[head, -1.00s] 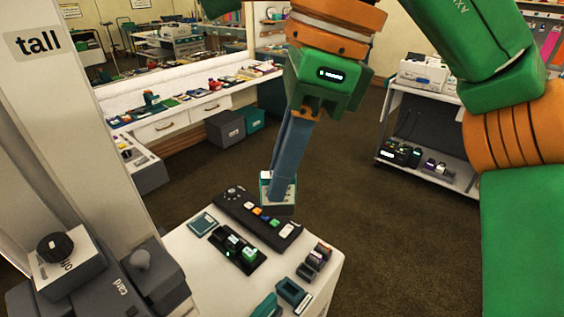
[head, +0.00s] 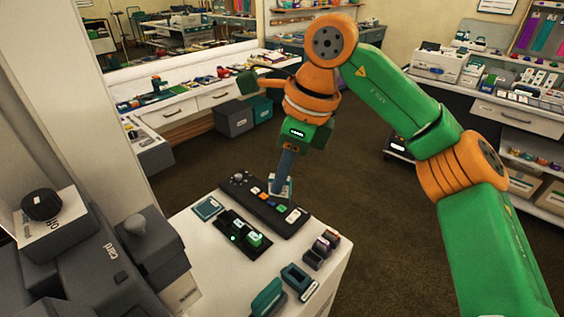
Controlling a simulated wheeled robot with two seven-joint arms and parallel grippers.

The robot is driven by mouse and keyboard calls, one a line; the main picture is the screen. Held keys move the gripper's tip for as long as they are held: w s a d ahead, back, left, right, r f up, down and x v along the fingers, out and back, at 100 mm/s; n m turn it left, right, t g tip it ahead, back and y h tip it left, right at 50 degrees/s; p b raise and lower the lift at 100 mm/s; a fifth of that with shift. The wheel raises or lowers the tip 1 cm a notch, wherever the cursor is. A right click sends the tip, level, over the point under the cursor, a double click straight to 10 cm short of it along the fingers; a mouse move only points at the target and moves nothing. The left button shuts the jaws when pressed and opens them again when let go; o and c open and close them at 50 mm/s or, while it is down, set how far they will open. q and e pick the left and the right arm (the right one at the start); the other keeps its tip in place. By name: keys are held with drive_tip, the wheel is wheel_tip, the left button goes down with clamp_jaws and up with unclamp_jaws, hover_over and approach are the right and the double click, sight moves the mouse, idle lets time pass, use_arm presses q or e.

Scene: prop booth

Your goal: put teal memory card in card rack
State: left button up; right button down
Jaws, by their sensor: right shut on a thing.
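My right gripper (head: 279,186) reaches down from the upper middle and is shut on a small teal-and-white card (head: 287,184), taken as the teal memory card. Its fingers partly hide the card. The card shows just over the far side of a long black panel with coloured buttons (head: 292,217); I cannot tell whether it touches the panel. A black slotted holder (head: 222,230), likely the card rack, stands in front of that panel on the white table. It holds pieces with green and white faces, and a small green light shows on it. My left gripper is not in view.
A flat teal piece (head: 207,208) lies left of the holder. Small dark blocks (head: 321,249), an open teal box (head: 296,278) and a teal item (head: 268,297) stand toward the right and front of the white table (head: 205,272). Grey boxes (head: 105,262) crowd the lower left.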

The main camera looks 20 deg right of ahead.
drive_tip(key=shift+w+d+f+m+t+h+b, duration=0.2)
drive_tip(key=shift+w+d+f+m+b, duration=1.1)
drive_tip(key=shift+f, duration=3.85)
drive_tip(key=shift+w+d+f+m+t+h+b, duration=0.2)
drive_tip(key=shift+d+f+m+b, duration=0.35)
drive_tip(key=shift+d+f+b, duration=3)
drive_tip(key=shift+w+d+f+m+t+h+p, duration=0.15)
drive_tip(key=shift+w+d+f+m+p, duration=0.55)
drive_tip(key=shift+f, duration=6)
drive_tip(key=shift+w+f+m+b, duration=0.1)
drive_tip(key=shift+f+m+b, duration=0.15)
drive_tip(key=shift+f+b, duration=0.25)
drive_tip(key=shift+f+b, duration=0.5)
drive_tip(key=shift+f, duration=0.05)
drive_tip(key=shift+f, duration=0.15)
drive_tip(key=shift+f+b, duration=0.5)
drive_tip(key=shift+b, duration=0.05)
